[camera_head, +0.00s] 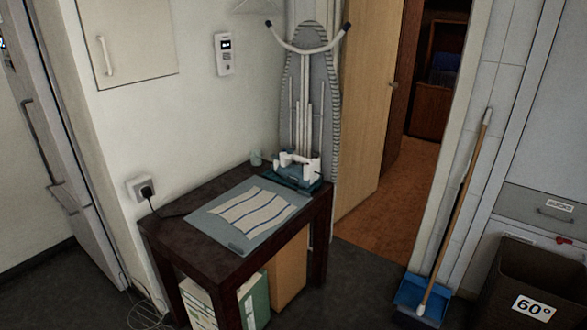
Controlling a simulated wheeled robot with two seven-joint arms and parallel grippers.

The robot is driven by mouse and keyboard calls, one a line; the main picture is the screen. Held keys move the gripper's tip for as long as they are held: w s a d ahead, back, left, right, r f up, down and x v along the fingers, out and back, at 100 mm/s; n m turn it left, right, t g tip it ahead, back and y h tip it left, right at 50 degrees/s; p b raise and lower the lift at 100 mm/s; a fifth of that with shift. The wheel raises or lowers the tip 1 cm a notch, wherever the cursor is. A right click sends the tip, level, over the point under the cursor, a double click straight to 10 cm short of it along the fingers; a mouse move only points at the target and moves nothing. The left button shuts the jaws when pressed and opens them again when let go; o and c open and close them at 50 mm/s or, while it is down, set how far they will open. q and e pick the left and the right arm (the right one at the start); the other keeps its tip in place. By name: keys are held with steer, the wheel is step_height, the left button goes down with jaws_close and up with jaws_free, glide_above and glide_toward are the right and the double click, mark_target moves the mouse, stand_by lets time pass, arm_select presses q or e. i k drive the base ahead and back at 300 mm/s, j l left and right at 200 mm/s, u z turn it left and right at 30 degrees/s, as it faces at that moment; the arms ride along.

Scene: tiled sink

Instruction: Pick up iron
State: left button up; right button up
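A teal and white object that looks like the iron (298,171) rests at the back right corner of the dark wooden table (187,255). Its lower part is dark teal and its upper part is white; its exact outline is too small to tell. It is just in front of the folded ironing board (331,95), which leans upright against the wall. Neither of my grippers is in view.
A blue-grey mat (203,222) with a striped cloth (252,209) lies on the table, left of the iron. Boxes (256,300) sit under the table. A broom (463,200) and a dark bin (520,285) stand right.

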mark_target(303, 177)
steer(key=u, duration=0.3)
steer(key=i+l+u, duration=0.25)
steer(key=u, duration=0.25)
steer(key=i+l+u, duration=0.45)
steer(key=i+l, duration=0.2)
steer(key=l, duration=0.15)
steer(key=i+l+u, duration=0.1)
steer(key=l, duration=0.25)
steer(key=i+l, duration=0.25)
steer(key=i+l+u, duration=0.1)
steer(key=l, duration=0.35)
steer(key=i+l+u, duration=0.1)
steer(key=i+l, duration=0.15)
steer(key=l, duration=0.15)
steer(key=i+l, duration=0.15)
steer(key=l, duration=0.25)
steer(key=i+l+u, duration=0.1)
steer(key=l, duration=0.3)
steer(key=i, duration=0.05)
